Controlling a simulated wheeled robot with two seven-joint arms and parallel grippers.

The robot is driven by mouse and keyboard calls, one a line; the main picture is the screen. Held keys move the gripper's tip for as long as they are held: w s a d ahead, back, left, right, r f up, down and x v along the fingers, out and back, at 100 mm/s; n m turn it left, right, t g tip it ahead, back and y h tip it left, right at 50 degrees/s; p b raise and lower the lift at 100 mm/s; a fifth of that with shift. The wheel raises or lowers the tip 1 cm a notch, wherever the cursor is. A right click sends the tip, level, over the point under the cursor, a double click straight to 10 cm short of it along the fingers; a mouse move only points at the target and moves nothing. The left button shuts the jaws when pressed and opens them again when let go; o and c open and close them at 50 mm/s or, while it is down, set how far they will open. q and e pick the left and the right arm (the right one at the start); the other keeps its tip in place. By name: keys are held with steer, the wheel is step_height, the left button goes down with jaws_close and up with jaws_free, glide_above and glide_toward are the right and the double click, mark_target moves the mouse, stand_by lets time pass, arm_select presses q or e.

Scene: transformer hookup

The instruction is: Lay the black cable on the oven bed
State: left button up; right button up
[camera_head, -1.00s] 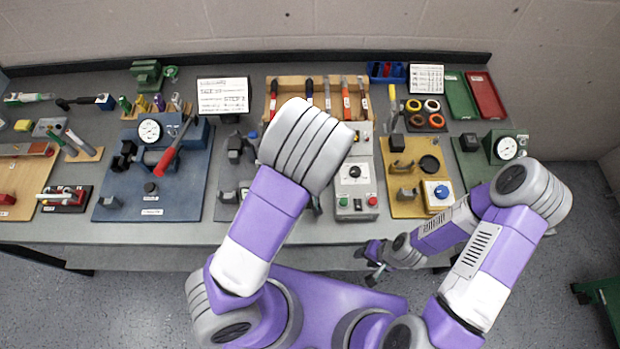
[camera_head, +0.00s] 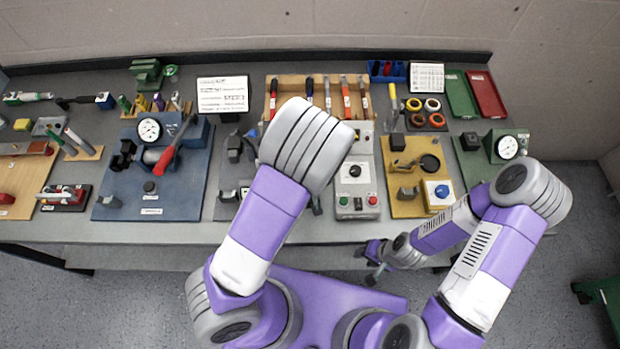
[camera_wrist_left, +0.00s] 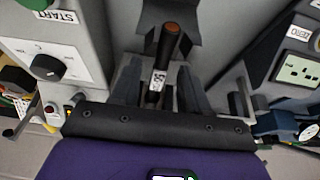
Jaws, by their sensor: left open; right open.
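I cannot make out a black cable or an oven bed for certain in either view. In the left wrist view my left gripper (camera_wrist_left: 158,88) is open, its dark fingers on either side of a dark handle (camera_wrist_left: 167,48) with an orange end and a white label. I cannot tell whether they touch it. In the head view my left arm hides this gripper and part of a grey panel (camera_head: 231,172). My right gripper (camera_head: 370,264) is open and empty, low in front of the bench's front edge.
The bench (camera_head: 300,232) also carries a blue panel (camera_head: 180,190) with a gauge and red lever, a control box (camera_head: 356,190), a yellow panel (camera_head: 405,207), a tool rack (camera_head: 290,84), and green (camera_head: 460,96) and red (camera_head: 485,95) trays. The bench's front strip is mostly bare.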

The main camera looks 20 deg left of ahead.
arm_select(q)
steer(key=shift+r, duration=0.15)
step_height(320, 180, up, 7)
steer(key=p, duration=0.6)
steer(key=shift+p, duration=0.3)
steer(key=shift+f, duration=0.2)
stand_by(0.4)
